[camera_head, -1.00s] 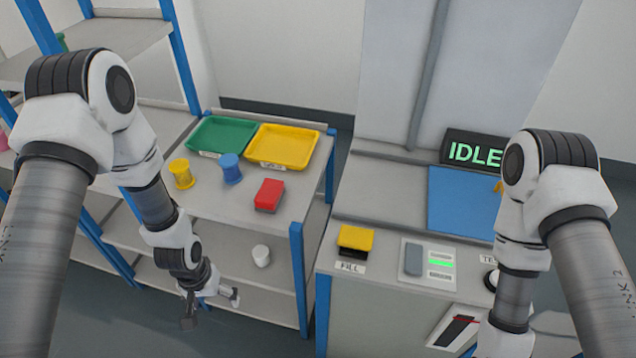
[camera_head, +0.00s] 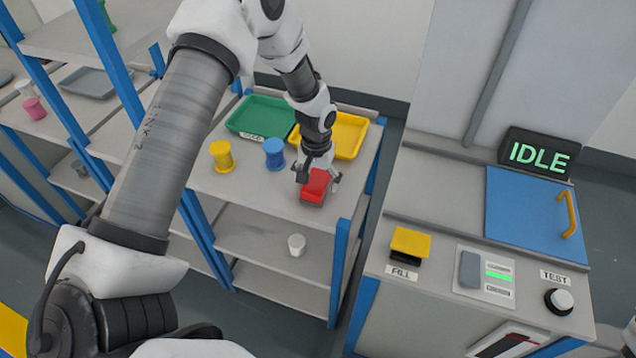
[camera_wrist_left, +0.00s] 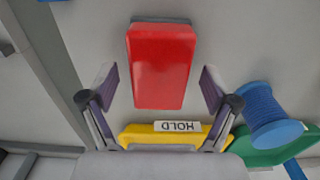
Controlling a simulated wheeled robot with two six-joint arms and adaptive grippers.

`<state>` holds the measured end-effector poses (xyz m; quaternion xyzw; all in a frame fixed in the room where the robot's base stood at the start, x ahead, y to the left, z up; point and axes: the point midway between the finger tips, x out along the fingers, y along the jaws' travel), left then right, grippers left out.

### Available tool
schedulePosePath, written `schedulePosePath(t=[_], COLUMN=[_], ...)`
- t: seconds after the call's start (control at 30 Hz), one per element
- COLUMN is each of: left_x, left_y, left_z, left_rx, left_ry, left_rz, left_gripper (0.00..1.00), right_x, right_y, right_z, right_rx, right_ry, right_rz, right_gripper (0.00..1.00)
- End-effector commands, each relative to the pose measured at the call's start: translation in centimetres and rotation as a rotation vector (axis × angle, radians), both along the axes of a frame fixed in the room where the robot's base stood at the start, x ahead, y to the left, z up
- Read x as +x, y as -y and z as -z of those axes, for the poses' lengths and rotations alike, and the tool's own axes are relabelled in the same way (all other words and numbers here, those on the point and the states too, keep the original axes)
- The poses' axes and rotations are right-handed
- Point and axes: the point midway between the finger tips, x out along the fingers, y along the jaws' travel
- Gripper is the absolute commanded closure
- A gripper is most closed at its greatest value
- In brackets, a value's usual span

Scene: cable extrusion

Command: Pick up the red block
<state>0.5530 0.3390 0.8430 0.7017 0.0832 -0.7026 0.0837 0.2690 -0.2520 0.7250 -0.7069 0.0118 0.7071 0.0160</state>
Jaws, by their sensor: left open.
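The red block (camera_head: 314,187) lies on the grey top of the shelf unit, near its front edge, in front of the yellow tray. My left gripper (camera_head: 318,182) is over the block from above, with one finger to each side of it in the head view. In the left wrist view, the red block (camera_wrist_left: 161,64) is just ahead of the open fingers (camera_wrist_left: 158,88), roughly centred between them, with a dark base at its far end. The fingers show gaps to the block on both sides.
A yellow tray (camera_head: 345,136) and a green tray (camera_head: 258,115) stand behind the block. A blue spool (camera_head: 274,154) and a yellow spool (camera_head: 221,156) stand to its left. A white cup (camera_head: 296,245) is on the shelf below. A machine with an IDLE display (camera_head: 539,154) stands to the right.

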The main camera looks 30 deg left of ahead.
Motion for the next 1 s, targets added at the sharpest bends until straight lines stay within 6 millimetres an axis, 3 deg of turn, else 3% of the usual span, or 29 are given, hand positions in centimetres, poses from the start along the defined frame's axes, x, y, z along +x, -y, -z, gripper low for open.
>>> schedulePosePath(t=[0.23,0.4,0.43,0.77,1.0], left_x=[0.0,0.0,0.0,0.0,0.0], left_y=[0.0,0.0,0.0,0.0,0.0], left_z=[0.5,0.5,0.5,0.4,-1.2], left_rx=[0.0,0.0,0.0,0.0,-0.001], left_ry=[0.001,0.001,0.001,0.0,0.002], left_rz=[0.001,0.001,0.001,0.001,0.0], left_gripper=[0.12,0.73,0.77,0.77,0.77], right_x=[0.0,0.0,0.0,0.0,0.0], right_y=[0.0,0.0,0.0,0.0,0.0], right_z=[0.0,0.0,0.0,0.0,0.6], right_rx=[0.0,0.0,0.0,0.0,0.0], right_ry=[-0.001,-0.001,-0.001,-0.001,-0.001], right_rz=[0.0,0.0,0.0,0.0,0.0], right_gripper=[1.0,1.0,1.0,1.0,1.0])
